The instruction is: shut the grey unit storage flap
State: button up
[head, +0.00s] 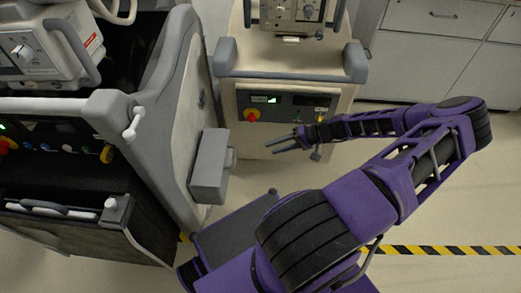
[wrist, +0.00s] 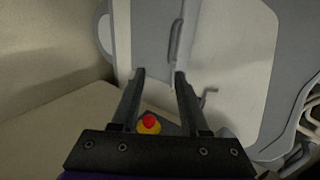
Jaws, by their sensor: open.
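The grey unit (head: 178,125) stands at the left in the head view, with a dark open recess (head: 125,60) behind its front bar. A dark front panel with a grey handle (head: 45,208) is low on it. I cannot tell for sure which part is the storage flap. My gripper (head: 272,143) is open and empty, right of the grey unit and before the beige cart (head: 285,90). In the wrist view my gripper (wrist: 160,74) faces a grey and pale panel (wrist: 235,70) with an upright bar (wrist: 176,42). Contact is not visible.
A grey box (head: 209,167) juts from the grey unit's side, left of my gripper. A red and yellow button (wrist: 149,123) shows between my fingers in the wrist view. Cabinets (head: 440,60) stand at the back right. Floor is open before them, with a striped tape line (head: 450,250).

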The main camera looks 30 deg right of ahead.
jog(key=v, duration=0.3)
jog(key=shift+s+d+r, duration=0.15)
jog(key=shift+d+r, duration=0.05)
jog(key=shift+a, duration=0.1)
dwell(0.3)
